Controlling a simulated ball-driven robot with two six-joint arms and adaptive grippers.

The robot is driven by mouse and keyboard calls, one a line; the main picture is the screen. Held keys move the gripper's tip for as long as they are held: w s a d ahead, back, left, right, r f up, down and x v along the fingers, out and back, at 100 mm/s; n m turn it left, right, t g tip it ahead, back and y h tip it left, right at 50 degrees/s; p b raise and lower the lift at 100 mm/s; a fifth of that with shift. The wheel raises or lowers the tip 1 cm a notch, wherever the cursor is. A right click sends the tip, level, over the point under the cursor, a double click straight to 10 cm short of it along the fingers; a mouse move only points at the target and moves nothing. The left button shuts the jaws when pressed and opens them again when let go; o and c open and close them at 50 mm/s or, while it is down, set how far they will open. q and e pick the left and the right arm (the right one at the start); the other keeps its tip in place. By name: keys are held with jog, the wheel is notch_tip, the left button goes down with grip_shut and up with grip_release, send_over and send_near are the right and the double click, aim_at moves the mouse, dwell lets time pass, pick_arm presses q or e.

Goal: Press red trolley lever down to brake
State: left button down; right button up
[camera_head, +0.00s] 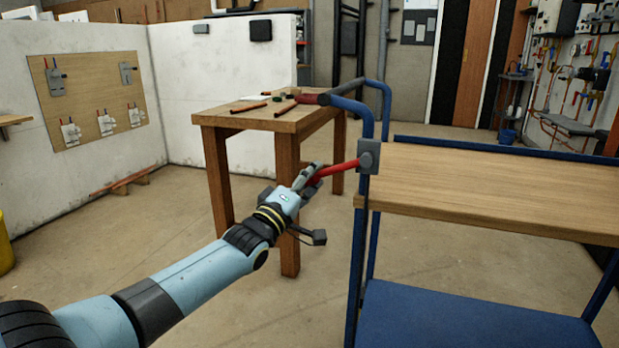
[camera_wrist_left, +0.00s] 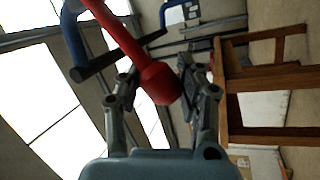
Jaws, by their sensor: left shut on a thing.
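The red lever (camera_head: 335,171) is on a grey pivot block (camera_head: 369,156) at the left end of the blue trolley (camera_head: 450,315). In the head view it slopes a little downward to the left from the pivot. My left gripper (camera_head: 311,178) is shut on its free end. In the left wrist view, the lever's thick red knob (camera_wrist_left: 161,83) sits between the two fingers (camera_wrist_left: 160,92), and its thinner shaft runs to the upper left. The fingers partly hide the lever's end in the head view. My right gripper is not in view.
The trolley has a wooden top (camera_head: 490,188) and a blue push handle (camera_head: 365,105) above the lever. A wooden workbench (camera_head: 275,122) with tools stands behind my left gripper. A board with fittings (camera_head: 92,98) hangs on the left wall. Floor around my left arm is clear.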

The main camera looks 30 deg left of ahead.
pick_arm(q)
jog(key=shift+s+f, duration=0.15)
jog(key=shift+f, duration=0.4)
jog(key=c, duration=1.2)
grip_release()
jog(key=o, duration=0.4)
jog(key=shift+r, duration=0.15)
jog(key=shift+o, duration=0.2)
jog(key=shift+d+r, duration=0.1)
jog(key=v, duration=1.2)
